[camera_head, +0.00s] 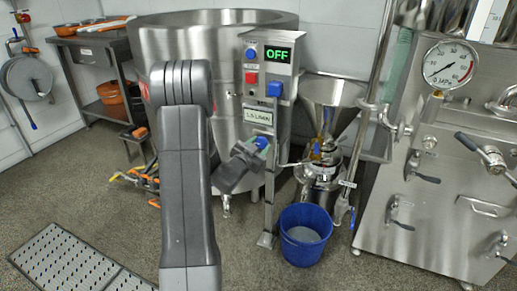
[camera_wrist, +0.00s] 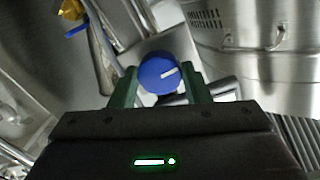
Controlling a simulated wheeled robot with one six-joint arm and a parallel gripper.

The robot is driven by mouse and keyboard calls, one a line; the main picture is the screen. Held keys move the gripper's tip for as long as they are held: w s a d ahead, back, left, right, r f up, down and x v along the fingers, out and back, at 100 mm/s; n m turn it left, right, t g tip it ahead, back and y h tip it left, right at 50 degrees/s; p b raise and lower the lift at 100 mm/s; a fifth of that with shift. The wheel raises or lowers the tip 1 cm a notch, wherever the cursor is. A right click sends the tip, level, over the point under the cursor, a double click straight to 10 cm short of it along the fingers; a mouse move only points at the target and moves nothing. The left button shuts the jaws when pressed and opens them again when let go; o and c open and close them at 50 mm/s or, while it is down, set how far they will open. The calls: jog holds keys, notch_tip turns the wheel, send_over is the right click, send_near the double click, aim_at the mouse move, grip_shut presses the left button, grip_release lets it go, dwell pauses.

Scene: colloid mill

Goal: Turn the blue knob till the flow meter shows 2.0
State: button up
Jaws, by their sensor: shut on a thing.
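The blue knob (camera_head: 262,142) sits low on the steel control post, and my gripper (camera_head: 256,149) reaches it from the lower left. In the wrist view the blue knob (camera_wrist: 158,75) is between the two green fingers of my gripper (camera_wrist: 160,82), which is shut on it. The knob's white mark points right and slightly up. The flow meter (camera_head: 258,116) is the small pale display above the knob; it shows a value in L/min, too small to read surely.
A control box (camera_head: 269,70) above has a green OFF display, blue and red buttons and a blue switch. A steel tank (camera_head: 225,45) stands behind my arm. A blue bucket (camera_head: 306,235) is on the floor, and a machine with a pressure gauge (camera_head: 449,64) stands right.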

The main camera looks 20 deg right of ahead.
jog(key=o, duration=1)
jog(key=p+v, duration=0.1)
jog(key=v, duration=1.2)
jog(key=shift+s+a+p, duration=0.25)
jog(key=shift+a+p, duration=0.1)
jog(key=shift+p, duration=0.05)
jog(key=shift+r, duration=0.1)
